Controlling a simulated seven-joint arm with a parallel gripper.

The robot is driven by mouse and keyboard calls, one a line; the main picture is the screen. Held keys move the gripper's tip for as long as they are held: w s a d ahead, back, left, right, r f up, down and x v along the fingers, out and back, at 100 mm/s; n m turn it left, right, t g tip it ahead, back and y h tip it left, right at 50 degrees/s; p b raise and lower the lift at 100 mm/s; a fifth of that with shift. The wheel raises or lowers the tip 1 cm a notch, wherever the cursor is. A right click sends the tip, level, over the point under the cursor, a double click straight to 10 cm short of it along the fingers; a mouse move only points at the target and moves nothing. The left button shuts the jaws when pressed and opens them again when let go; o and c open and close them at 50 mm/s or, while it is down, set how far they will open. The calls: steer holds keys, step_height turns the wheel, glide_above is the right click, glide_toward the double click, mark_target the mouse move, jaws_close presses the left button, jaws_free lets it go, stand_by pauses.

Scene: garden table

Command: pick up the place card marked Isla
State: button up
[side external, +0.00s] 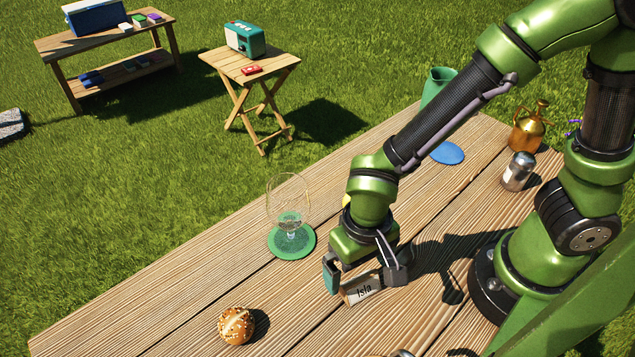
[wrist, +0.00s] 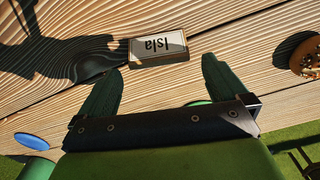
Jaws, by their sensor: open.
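The place card marked Isla (side external: 362,289) stands on the wooden table (side external: 215,285) below my gripper. In the wrist view the card (wrist: 158,48) shows its white face with dark lettering, upside down, just beyond the fingertips. My gripper (side external: 366,281) is open, its two fingers apart on either side of the card in the side view. In the wrist view my gripper (wrist: 162,75) has nothing between its fingers, and the card lies past the tips. I cannot tell the exact height gap between fingertips and card.
A seeded bun (side external: 236,326) sits near the front. A clear glass (side external: 289,205) stands on a green coaster (side external: 292,243) left of my gripper. A blue coaster (side external: 447,153), a silver shaker (side external: 518,171) and a brass can (side external: 528,130) are farther back. Bare planks lie between bun and card.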

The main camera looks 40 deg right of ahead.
step_height(320, 180, down, 2)
steer(key=shift+f, duration=0.2)
steer(key=c, duration=1)
steer(key=shift+c, duration=0.3)
